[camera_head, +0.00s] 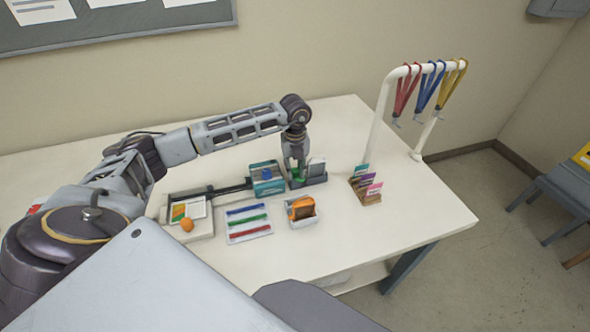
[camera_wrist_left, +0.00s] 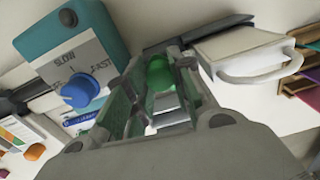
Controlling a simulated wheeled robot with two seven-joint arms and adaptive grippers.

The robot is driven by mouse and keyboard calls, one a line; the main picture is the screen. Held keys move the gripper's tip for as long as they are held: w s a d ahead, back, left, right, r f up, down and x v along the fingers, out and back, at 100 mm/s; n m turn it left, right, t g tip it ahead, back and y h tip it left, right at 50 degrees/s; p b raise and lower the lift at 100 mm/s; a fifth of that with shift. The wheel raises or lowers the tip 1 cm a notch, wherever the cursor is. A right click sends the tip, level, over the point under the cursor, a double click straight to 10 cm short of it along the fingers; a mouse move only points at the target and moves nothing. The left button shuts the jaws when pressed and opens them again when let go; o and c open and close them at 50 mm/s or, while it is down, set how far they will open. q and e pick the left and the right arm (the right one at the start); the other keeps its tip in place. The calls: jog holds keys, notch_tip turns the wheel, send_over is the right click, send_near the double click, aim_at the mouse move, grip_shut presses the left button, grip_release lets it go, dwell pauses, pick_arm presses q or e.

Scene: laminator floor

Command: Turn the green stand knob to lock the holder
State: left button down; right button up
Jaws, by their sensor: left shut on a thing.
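The green stand knob (camera_wrist_left: 159,75) sits between the two fingers of my left gripper (camera_wrist_left: 152,92) in the left wrist view. In the head view my left gripper (camera_head: 297,170) points down over the dark stand (camera_head: 317,181), shut on the knob, which it mostly hides. The light grey holder (camera_head: 317,167) stands on the stand just right of the gripper. In the left wrist view the holder (camera_wrist_left: 246,50) shows a looped white handle. I cannot tell the knob's turn angle. My right gripper is not in view.
A teal laminator (camera_head: 266,177) with a blue speed dial (camera_wrist_left: 80,89) stands close left of the gripper. In front are a tray of coloured strips (camera_head: 249,233) and a white box (camera_head: 303,223) with orange contents. A card rack (camera_head: 368,197) and white lanyard rail (camera_head: 381,105) are right.

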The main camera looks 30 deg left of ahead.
aim_at(295, 170)
pick_arm(q)
jog(key=n, duration=0.4)
jog(key=shift+n, duration=0.4)
jog(key=shift+r+n+p, duration=0.1)
jog(key=shift+n+p, duration=0.2)
jog(key=shift+n, duration=2.2)
jog(key=c, duration=1.5)
grip_release()
jog(key=shift+r, duration=6)
jog(key=shift+f, duration=0.1)
